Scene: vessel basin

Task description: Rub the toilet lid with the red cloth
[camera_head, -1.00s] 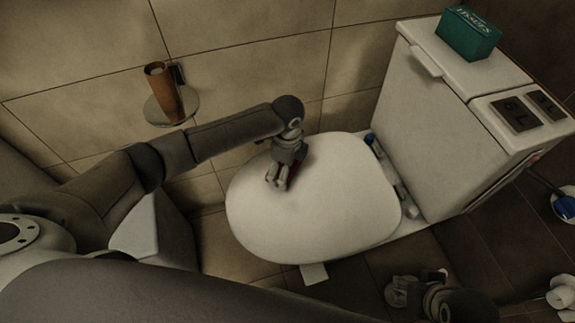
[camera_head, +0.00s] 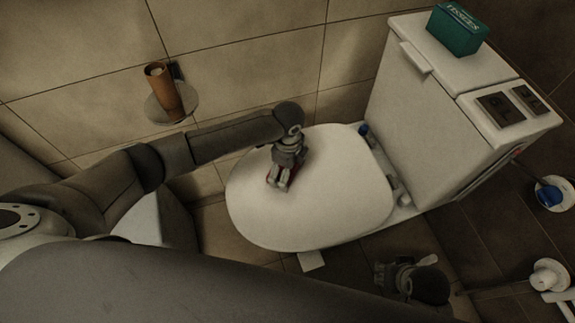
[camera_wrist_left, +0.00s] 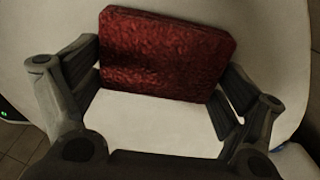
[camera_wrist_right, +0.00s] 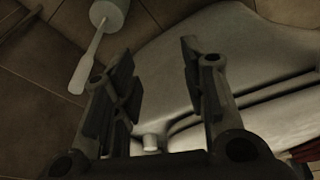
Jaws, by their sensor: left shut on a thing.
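The white toilet lid (camera_head: 325,200) is down, in the middle of the head view. My left gripper (camera_head: 281,184) is over the left part of the lid. It is shut on the red cloth, which looks like a thick textured block in the left wrist view (camera_wrist_left: 165,55), gripped between both fingers. In the head view the cloth is mostly hidden by the gripper. It is at or very near the lid's surface; I cannot tell if it touches. My right gripper (camera_wrist_right: 158,85) is open and empty, low beside the toilet, at lower right in the head view (camera_head: 392,272).
The white cistern (camera_head: 420,130) stands to the right of the lid, with a green tissue box (camera_head: 457,30) on top. A brown cylinder (camera_head: 163,90) is in a wall holder at upper left. A blue-and-white item (camera_head: 550,195) and a white brush-like item (camera_head: 548,274) are at the right.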

